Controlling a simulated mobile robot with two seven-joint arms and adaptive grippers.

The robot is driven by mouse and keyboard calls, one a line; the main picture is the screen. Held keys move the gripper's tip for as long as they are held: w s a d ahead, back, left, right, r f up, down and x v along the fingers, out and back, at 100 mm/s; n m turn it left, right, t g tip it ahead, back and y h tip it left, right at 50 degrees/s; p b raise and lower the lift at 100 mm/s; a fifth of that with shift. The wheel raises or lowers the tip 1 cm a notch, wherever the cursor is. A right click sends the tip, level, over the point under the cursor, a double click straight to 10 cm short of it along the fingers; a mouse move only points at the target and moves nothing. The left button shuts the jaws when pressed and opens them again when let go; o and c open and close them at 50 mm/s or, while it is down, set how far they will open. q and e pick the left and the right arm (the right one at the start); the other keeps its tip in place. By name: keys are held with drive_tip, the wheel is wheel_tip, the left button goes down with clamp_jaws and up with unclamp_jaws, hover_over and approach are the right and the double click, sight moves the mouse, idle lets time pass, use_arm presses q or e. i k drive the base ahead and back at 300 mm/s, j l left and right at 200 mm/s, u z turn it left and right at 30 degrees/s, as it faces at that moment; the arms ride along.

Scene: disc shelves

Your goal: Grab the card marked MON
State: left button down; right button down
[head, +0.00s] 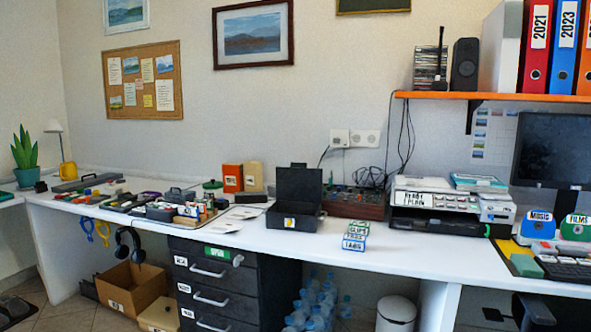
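I cannot make out a card marked MON. Neither of my grippers is in view.
The white desk (420,254) runs across the view. An open black box (295,196), small stacked boxes (356,236), a printer (436,206) and a cluster of small items (150,203) stand on it. A cardboard box (132,287) and bottles (318,300) are below.

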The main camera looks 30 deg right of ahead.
sight(219, 228)
drive_tip(key=i+l+z, duration=0.35)
drive_tip(key=i, duration=0.85)
drive_tip(key=i+z, duration=0.3)
drive_tip(key=i, duration=0.85)
